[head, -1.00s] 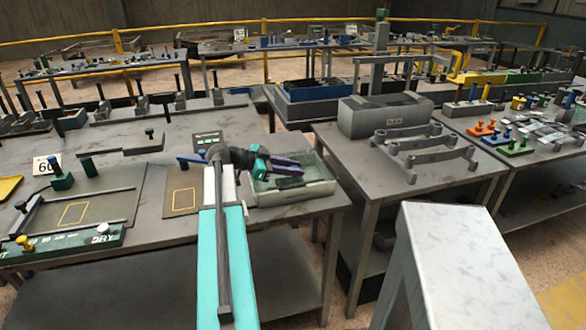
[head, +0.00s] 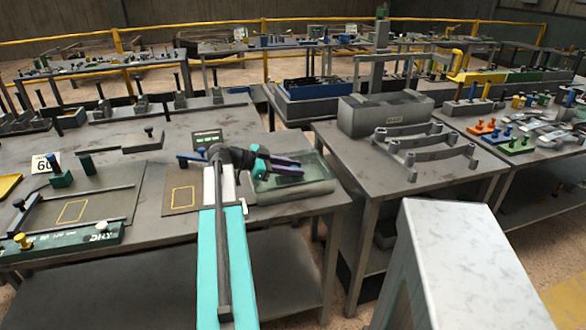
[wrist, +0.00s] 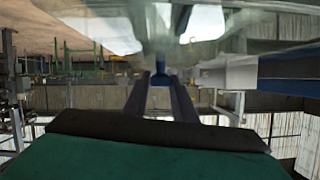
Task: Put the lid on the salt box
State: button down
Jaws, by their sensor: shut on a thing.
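The salt box (head: 296,194) is a pale, translucent box at the right front corner of the near table. A clear greenish panel, seemingly the lid (head: 318,170), lies over or just above it. I cannot tell whether they touch. My gripper (head: 299,169) reaches in from the left at the height of the panel. In the wrist view the fingers (wrist: 161,82) are shut on a small blue knob (wrist: 160,78). The clear lid (wrist: 150,25) fills the top of that view. The box's contents are mostly hidden.
A small display (head: 207,139) stands behind my arm, and a dark mat (head: 182,200) with a yellow outline lies left of it. A grey box (head: 385,117) and grey racks (head: 425,152) stand on the table to the right, across a narrow gap.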

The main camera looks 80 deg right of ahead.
jog(key=shift+f, duration=0.1)
jog(key=c, duration=0.9)
grip_release()
jog(key=shift+r+p, duration=0.35)
jog(key=shift+r, duration=3.15)
